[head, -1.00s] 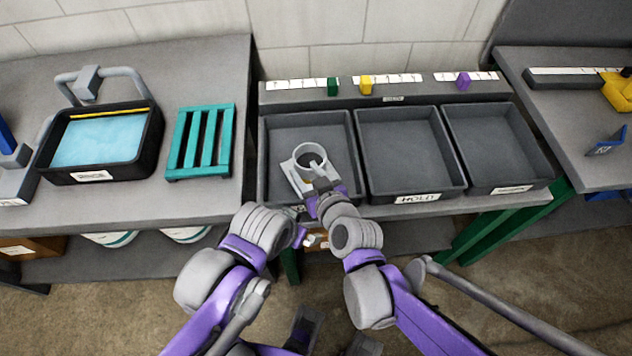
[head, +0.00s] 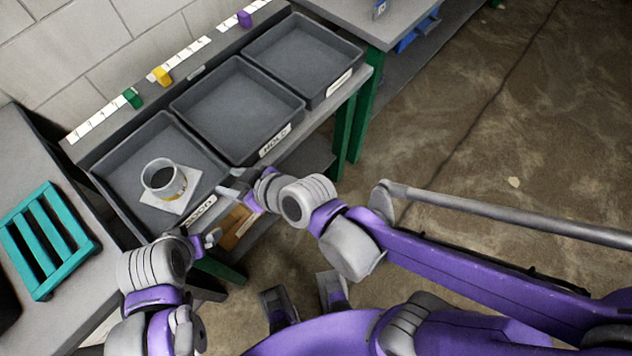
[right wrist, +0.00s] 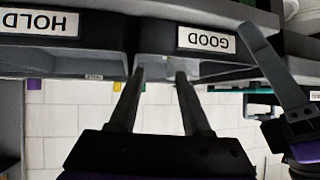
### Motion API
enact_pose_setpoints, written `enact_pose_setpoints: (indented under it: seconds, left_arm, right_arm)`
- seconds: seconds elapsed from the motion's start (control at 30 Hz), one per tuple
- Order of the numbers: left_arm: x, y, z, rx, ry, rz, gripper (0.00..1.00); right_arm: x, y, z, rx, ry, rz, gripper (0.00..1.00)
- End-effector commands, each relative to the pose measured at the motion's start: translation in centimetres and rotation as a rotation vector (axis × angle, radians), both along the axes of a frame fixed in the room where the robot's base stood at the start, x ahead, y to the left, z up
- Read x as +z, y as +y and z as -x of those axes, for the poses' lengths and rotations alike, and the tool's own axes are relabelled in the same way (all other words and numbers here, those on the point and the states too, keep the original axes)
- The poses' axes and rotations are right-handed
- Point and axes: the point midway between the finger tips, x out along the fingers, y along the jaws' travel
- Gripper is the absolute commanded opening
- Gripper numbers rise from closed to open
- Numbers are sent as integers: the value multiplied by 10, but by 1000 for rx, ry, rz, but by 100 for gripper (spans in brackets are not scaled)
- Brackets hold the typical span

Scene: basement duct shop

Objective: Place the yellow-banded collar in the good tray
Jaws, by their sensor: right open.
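The collar (head: 163,179) is a pale grey ring with a trace of yellow low on its side. It stands upright on a white card (head: 186,203) inside the left tray, the good tray (head: 112,190). The tray's GOOD label (right wrist: 207,40) reads upside down in the right wrist view. My right gripper (head: 228,190) is open and empty, apart from the collar, at the tray's front right; its two spread fingers show in the right wrist view (right wrist: 160,78). My left gripper (head: 212,238) is below the tray's front edge; its jaws are unclear.
The HOLD tray (head: 270,150) stands right of the good tray, with a third tray (head: 345,85) beyond it. Green (head: 132,98), yellow (head: 161,76) and purple (head: 244,19) blocks sit on the ledge behind. A teal rack (head: 45,240) lies on the left bench.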

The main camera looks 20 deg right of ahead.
Motion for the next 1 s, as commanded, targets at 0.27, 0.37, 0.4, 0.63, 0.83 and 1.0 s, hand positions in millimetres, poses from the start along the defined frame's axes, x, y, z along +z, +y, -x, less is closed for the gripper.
enact_pose_setpoints:
  seconds: [0.27,0.37,0.4,0.63,0.83,1.0]
  left_arm:
    - [0,0,0,0,0,0,100]
    - [0,0,0,0,0,0,100]
    - [0,0,0,0,0,0,100]
    - [0,0,0,0,0,0,100]
    - [0,0,0,0,0,0,100]
    - [0,0,0,0,0,0,100]
  right_arm:
    - [-37,-197,51,-511,375,198,48]
    - [-41,-231,72,-636,449,231,48]
    - [-42,-240,78,-667,468,239,48]
    - [-43,-248,85,-704,490,247,48]
    - [-43,-247,84,-701,488,247,48]
    - [-43,-247,84,-699,487,246,48]
